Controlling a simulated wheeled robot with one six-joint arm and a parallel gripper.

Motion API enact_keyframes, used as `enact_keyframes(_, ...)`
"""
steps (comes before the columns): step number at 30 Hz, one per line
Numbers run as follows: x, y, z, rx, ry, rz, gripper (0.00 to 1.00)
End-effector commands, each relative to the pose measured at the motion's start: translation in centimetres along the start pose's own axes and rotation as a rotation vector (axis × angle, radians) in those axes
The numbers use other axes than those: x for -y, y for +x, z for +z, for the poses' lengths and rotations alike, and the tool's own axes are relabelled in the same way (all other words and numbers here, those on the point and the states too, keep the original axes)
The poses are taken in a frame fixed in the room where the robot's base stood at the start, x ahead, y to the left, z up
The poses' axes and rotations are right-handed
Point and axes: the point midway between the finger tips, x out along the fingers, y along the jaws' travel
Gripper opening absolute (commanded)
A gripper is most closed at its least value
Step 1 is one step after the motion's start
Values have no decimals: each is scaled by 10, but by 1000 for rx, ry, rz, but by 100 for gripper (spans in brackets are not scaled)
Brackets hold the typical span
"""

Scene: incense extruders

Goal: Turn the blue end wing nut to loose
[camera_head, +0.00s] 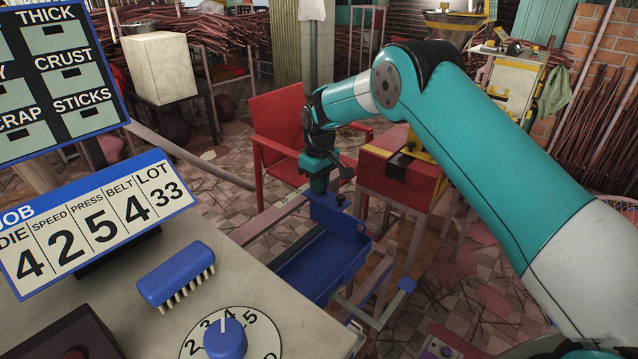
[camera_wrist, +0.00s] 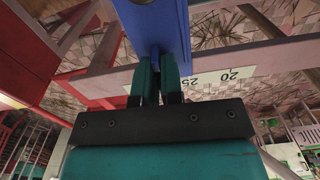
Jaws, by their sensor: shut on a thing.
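My gripper (camera_head: 320,189) points down at the top of the blue end stop (camera_head: 340,217), beside the blue tray. In the wrist view, the two teal fingers of my gripper (camera_wrist: 157,72) are close together at the blue end stop (camera_wrist: 152,22). They are shut on the blue end wing nut, which is mostly hidden between them; its turn angle cannot be read. A small dark knob (camera_head: 340,200) shows on the end stop just right of the fingers in the head view.
A blue tray (camera_head: 318,265) lies below, with a rail marked 20 and 25 (camera_wrist: 210,79) beside it. A red chair (camera_head: 290,125) stands behind and a red box-like machine (camera_head: 400,185) to the right. A worktop (camera_head: 260,290) with a blue brush (camera_head: 176,272) and dial (camera_head: 225,338) is front left.

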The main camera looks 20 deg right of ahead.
Motion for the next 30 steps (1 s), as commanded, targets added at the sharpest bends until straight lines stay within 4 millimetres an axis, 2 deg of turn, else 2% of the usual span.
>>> enact_keyframes(30,0,-1,0,-2,-916,1,0)
